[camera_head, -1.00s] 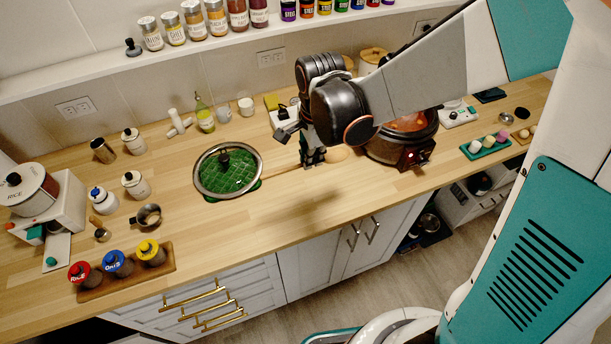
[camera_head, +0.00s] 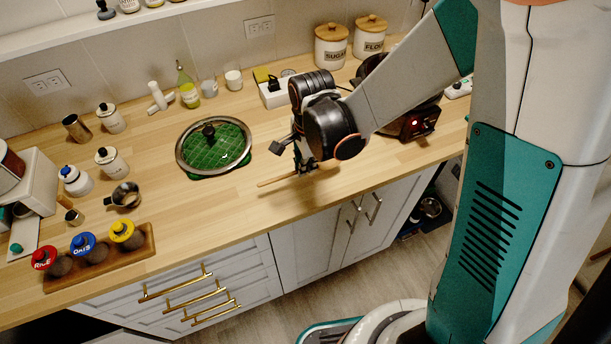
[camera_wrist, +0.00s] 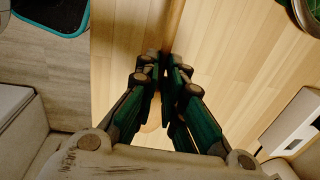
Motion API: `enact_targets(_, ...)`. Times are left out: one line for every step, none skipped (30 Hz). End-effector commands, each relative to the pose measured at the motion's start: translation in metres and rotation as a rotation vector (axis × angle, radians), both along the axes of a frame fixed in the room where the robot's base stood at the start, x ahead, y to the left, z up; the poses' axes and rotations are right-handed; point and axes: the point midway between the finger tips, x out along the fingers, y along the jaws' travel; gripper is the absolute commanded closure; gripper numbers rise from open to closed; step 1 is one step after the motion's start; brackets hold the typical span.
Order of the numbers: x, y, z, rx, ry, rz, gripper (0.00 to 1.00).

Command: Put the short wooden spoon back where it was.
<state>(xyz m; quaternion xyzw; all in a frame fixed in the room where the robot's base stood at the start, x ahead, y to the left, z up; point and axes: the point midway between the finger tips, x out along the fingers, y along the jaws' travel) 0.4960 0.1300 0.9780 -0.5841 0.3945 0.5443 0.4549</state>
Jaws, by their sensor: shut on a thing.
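The wooden spoon's thin handle (camera_head: 275,181) sticks out to the left of my gripper (camera_head: 303,166) in the head view, over the counter's front part. My gripper is shut on it. In the wrist view the handle (camera_wrist: 173,25) runs up from between my fingertips (camera_wrist: 169,72), and a pale rounded part, apparently the spoon's bowl (camera_wrist: 150,128), shows partly behind the fingers. Whether the spoon touches the counter, I cannot tell.
A glass lid (camera_head: 240,159) with a black knob lies on a green mat left of my gripper. A dark cooker (camera_head: 418,124) stands to the right, partly behind my arm. A spice rack (camera_head: 140,262) is at the front left. Bare counter (camera_head: 225,210) lies between.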

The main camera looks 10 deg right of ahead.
Motion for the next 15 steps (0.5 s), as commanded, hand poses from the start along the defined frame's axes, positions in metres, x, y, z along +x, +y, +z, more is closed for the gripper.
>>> enact_targets(0.0,0.0,-0.005,0.0,0.0,0.0,1.0)
enact_targets(0.0,0.0,-0.008,0.0,0.0,0.0,1.0)
enact_targets(0.0,0.0,-0.013,0.0,0.0,0.0,1.0)
enact_targets(0.0,0.0,-0.017,0.0,0.0,0.0,1.0)
enact_targets(0.0,0.0,-0.022,0.0,0.0,0.0,1.0)
enact_targets(0.0,0.0,-0.028,0.0,0.0,0.0,1.0)
enact_targets(0.0,0.0,-0.033,0.0,0.0,0.0,1.0)
enact_targets(0.0,0.0,-0.036,0.0,0.0,0.0,1.0)
enact_targets(0.0,0.0,-0.04,0.0,0.0,0.0,1.0)
enact_targets(0.0,0.0,-0.042,0.0,0.0,0.0,1.0)
enact_targets(0.0,0.0,-0.042,0.0,0.0,0.0,1.0)
enact_targets(0.0,0.0,-0.042,0.0,0.0,0.0,1.0)
enact_targets(0.0,0.0,-0.042,0.0,0.0,0.0,1.0)
enact_targets(0.0,0.0,-0.041,0.0,0.0,0.0,1.0)
enact_targets(0.0,0.0,-0.04,0.0,0.0,0.0,1.0)
